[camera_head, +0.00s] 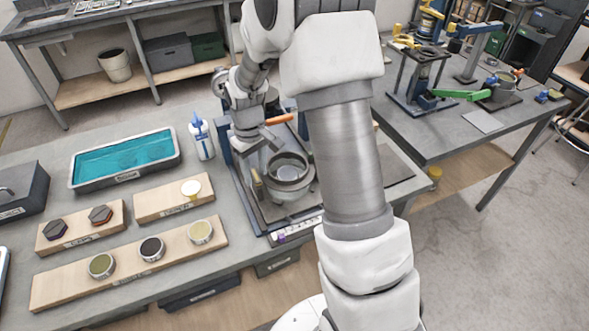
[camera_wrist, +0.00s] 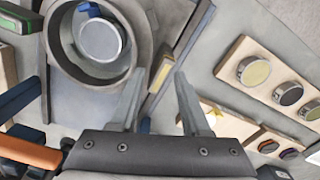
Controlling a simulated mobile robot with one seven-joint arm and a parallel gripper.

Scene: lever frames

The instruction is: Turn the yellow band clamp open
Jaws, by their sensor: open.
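A small dull-yellow bar (camera_wrist: 160,80), which looks like the yellow band clamp's lever, stands beside a grey ring-shaped holder (camera_wrist: 60,72) in the wrist view. It also shows as a yellowish upright piece at the holder's left side in the head view (camera_head: 257,186). The ring holds a round metal part (camera_wrist: 100,40). My arm hides part of the fixture in the head view.
An orange handle (camera_head: 279,119) sticks out behind the ring. A white bottle (camera_head: 202,138), a blue-filled tray (camera_head: 125,160) and wooden boards with round pieces (camera_head: 128,262) lie to the left. A second bench (camera_head: 440,140) with a green lever (camera_head: 458,95) stands at the right.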

